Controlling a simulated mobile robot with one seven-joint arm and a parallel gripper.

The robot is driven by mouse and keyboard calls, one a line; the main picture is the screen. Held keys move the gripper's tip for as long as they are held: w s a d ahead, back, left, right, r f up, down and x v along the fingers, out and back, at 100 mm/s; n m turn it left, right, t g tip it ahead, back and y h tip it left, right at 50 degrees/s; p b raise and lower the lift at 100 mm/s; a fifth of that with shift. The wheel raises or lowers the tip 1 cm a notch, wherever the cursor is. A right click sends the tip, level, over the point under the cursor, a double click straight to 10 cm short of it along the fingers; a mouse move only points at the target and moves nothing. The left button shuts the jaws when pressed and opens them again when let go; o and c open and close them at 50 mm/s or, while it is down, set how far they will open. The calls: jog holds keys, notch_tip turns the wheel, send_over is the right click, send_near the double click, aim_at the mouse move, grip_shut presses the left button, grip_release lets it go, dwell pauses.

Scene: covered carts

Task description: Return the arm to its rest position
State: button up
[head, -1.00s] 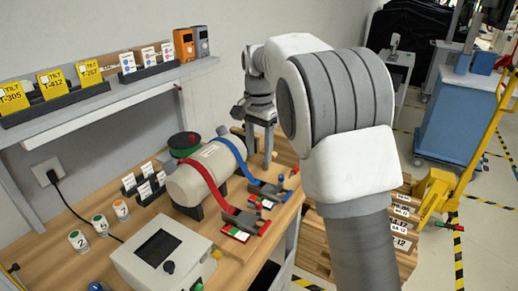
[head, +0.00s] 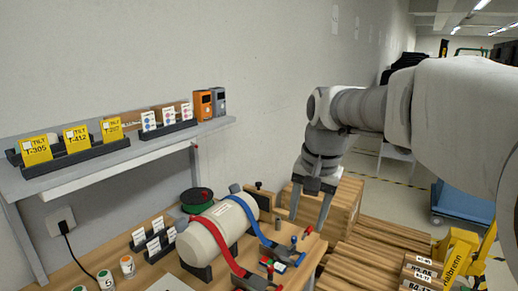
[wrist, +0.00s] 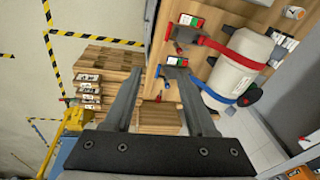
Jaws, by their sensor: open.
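My gripper (head: 312,208) hangs from my arm, which reaches in from the right in the head view. Its two fingers point down and stand apart, with nothing seen between them. It is above the right end of the workbench, to the right of a beige cylinder (head: 208,232) strapped with a red strap (head: 222,262) and a blue strap (head: 262,236). In the wrist view the open gripper (wrist: 158,72) shows both fingers. The beige cylinder (wrist: 242,62) lies to their right there, apart from them.
A wall shelf (head: 130,157) carries yellow tilt tags (head: 76,138) and an orange device (head: 202,104). A green spool (head: 196,200) sits behind the cylinder. Stacked wood (head: 372,252) and a yellow pallet jack (head: 457,258) stand right of the bench. Floor with striped tape (wrist: 98,38) is open.

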jog(key=s+d+f+n+t, duration=0.1)
jog(key=s+d+f+n, duration=0.1)
jog(key=s, duration=0.7)
jog(key=s+d+f+n+t, duration=0.2)
jog(key=s+n, duration=0.1)
jog(key=s, duration=0.7)
jog(key=shift+d+h, duration=0.15)
jog(key=shift+h, duration=0.25)
